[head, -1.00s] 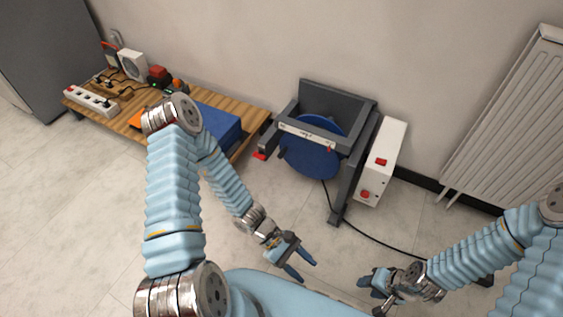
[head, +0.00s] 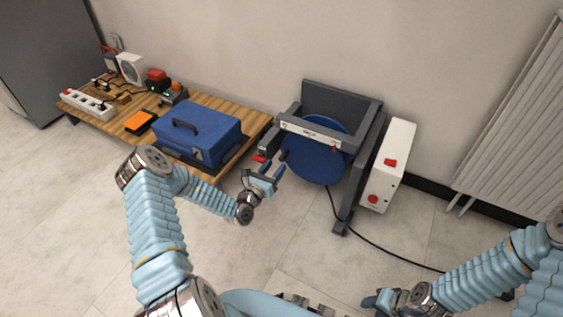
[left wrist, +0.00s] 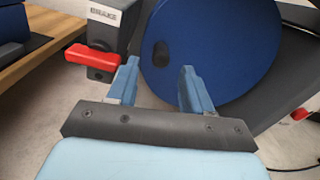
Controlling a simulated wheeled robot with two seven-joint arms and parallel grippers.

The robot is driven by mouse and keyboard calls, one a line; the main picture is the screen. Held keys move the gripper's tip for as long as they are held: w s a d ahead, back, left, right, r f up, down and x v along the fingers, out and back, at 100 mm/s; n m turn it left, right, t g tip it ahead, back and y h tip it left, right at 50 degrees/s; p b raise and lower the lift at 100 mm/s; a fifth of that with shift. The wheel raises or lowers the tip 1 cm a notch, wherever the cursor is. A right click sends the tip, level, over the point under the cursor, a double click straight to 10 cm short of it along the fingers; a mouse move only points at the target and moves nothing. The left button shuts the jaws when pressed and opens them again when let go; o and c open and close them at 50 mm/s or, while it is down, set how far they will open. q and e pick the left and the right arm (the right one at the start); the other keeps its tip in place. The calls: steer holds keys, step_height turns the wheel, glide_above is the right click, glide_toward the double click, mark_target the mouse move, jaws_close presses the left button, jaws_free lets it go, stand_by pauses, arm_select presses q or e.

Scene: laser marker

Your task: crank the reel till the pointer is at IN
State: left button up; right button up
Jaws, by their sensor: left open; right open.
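The reel is a blue disc (head: 316,160) in a dark grey stand (head: 343,102). A white scale strip (head: 309,131) crosses its front, with a small red pointer (head: 334,149) near its right end; the lettering is too small to read. A red handle (left wrist: 92,57) sits on a grey block left of the disc, and it also shows in the head view (head: 259,157). My left gripper (head: 273,171) is open and empty, in front of the disc's left edge; in the left wrist view its fingers (left wrist: 160,78) are right of the red handle. My right gripper (head: 377,300) is open, low and away from the reel.
A white box (head: 388,165) with red buttons stands right of the reel stand. A low wooden table (head: 215,174) with a blue toolbox (head: 200,130) is on the left. A black cable (head: 385,250) runs over the floor. A radiator (head: 512,115) is at the far right.

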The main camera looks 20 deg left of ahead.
mark_target(280, 160)
arm_select(q)
steer(key=w, duration=0.3)
steer(key=w+b, duration=0.1)
steer(key=w, duration=0.1)
steer(key=shift+w+d, duration=0.2)
steer(key=shift+d, duration=0.1)
jaws_close()
